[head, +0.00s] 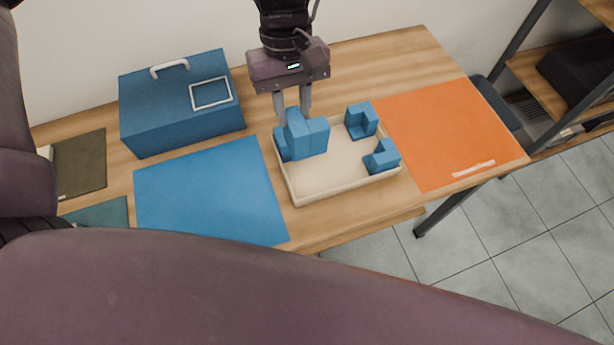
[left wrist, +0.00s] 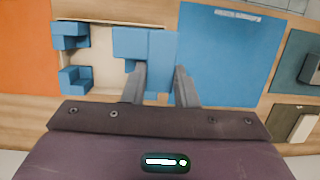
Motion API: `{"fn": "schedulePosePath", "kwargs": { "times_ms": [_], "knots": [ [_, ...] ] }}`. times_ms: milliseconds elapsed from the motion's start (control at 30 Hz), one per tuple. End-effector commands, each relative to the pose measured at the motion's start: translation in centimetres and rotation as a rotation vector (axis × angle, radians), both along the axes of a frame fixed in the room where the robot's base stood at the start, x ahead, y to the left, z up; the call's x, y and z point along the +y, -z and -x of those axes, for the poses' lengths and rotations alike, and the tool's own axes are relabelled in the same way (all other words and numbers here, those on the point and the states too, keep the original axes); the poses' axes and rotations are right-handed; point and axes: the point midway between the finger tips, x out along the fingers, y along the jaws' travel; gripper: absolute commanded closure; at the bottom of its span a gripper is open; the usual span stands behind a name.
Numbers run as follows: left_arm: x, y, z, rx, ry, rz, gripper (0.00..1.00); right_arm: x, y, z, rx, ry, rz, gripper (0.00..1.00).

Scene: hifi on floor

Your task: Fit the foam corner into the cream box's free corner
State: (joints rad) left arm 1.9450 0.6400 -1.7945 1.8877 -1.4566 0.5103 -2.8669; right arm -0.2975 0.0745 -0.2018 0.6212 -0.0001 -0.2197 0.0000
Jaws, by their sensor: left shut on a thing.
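The cream box (head: 335,187) sits on the wooden table, with blue foam corners in its far right corner (head: 362,120) and near right corner (head: 382,157). Another blue piece (head: 281,145) shows at its far left, partly hidden. My left gripper (head: 292,112) points down, shut on a blue foam corner (head: 307,138) above the left part of the box. In the left wrist view the held foam corner (left wrist: 145,45) covers one end of the box (left wrist: 98,45). The near left corner of the box looks empty in the head view. My right gripper is out of view.
A blue mat (head: 210,195) lies left of the box and an orange mat (head: 450,130) right of it. A blue case with a handle (head: 180,110) stands at the back left. A dark shelf (head: 560,70) stands beyond the table's right end.

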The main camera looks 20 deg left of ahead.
Motion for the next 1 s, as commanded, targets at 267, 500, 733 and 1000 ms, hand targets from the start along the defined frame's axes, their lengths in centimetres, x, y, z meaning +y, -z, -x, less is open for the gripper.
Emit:
{"fn": "schedulePosePath", "kwargs": {
  "times_ms": [267, 500, 733, 1000],
  "knots": [
    [0.1, 5.5, 0.2, 0.011, 0.02, -0.002, 1.0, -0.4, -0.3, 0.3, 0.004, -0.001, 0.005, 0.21],
    [0.1, 11.6, 0.2, 0.006, 0.02, -0.003, 1.0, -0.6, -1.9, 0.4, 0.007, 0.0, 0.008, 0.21],
    [0.0, 15.2, 0.1, 0.002, 0.02, 0.0, 1.0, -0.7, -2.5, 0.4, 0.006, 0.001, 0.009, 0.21],
    [0.1, 17.7, 0.2, 0.005, 0.017, -0.002, 1.0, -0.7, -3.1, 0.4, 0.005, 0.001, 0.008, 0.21]
  ]
}}
